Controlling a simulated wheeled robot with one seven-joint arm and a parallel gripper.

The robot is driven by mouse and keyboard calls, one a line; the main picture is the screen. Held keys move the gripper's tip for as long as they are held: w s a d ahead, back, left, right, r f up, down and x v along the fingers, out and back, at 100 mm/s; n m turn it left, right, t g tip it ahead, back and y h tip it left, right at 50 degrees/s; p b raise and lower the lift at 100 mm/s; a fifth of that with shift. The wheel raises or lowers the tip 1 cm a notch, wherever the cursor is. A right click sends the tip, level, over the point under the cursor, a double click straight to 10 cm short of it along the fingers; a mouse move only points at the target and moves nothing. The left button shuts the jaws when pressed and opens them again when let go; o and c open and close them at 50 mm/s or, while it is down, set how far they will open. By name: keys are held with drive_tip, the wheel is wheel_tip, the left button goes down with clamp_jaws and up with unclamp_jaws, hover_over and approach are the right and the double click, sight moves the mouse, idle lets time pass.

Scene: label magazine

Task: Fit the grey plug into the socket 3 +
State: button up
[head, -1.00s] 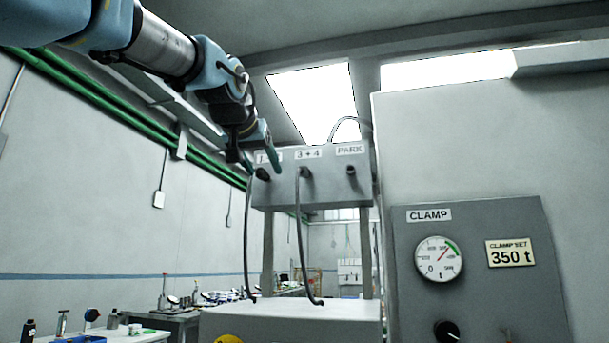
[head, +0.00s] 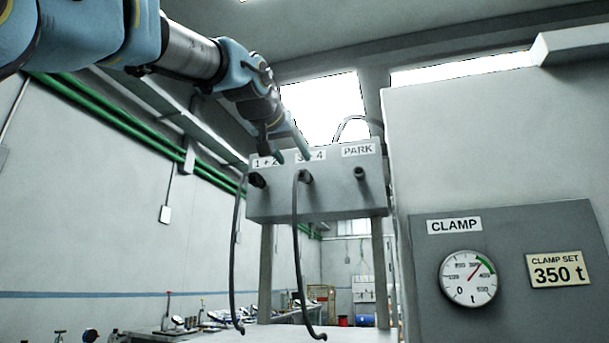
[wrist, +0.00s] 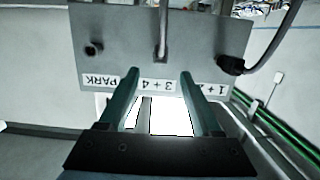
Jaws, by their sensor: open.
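The grey plug (head: 304,177) with its hanging cable is at the socket under the "3 + 4" label (head: 311,155). It also shows at the upper middle of the wrist view (wrist: 162,50); I cannot tell how deep it sits. My gripper (head: 292,158) is open, its two green fingers in front of the box's upper edge. In the wrist view my gripper (wrist: 158,73) is apart from the plug, with the "3 + 4" label between the fingers. Nothing is between the fingertips. Part of the label is hidden by a finger in the head view.
A black plug (head: 257,180) with a cable is at "1 + 2" on the grey box (head: 335,202). The "PARK" socket (head: 359,174) at right has no cable. A large panel with a clamp gauge (head: 468,277) stands at right. Green pipes (head: 110,120) run along the left wall.

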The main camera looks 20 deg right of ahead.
sight(301, 170)
drive_tip(key=p+x, duration=0.3)
drive_tip(key=x, duration=0.4)
drive_tip(key=shift+w+d, duration=0.2)
clamp_jaws()
idle(0.5)
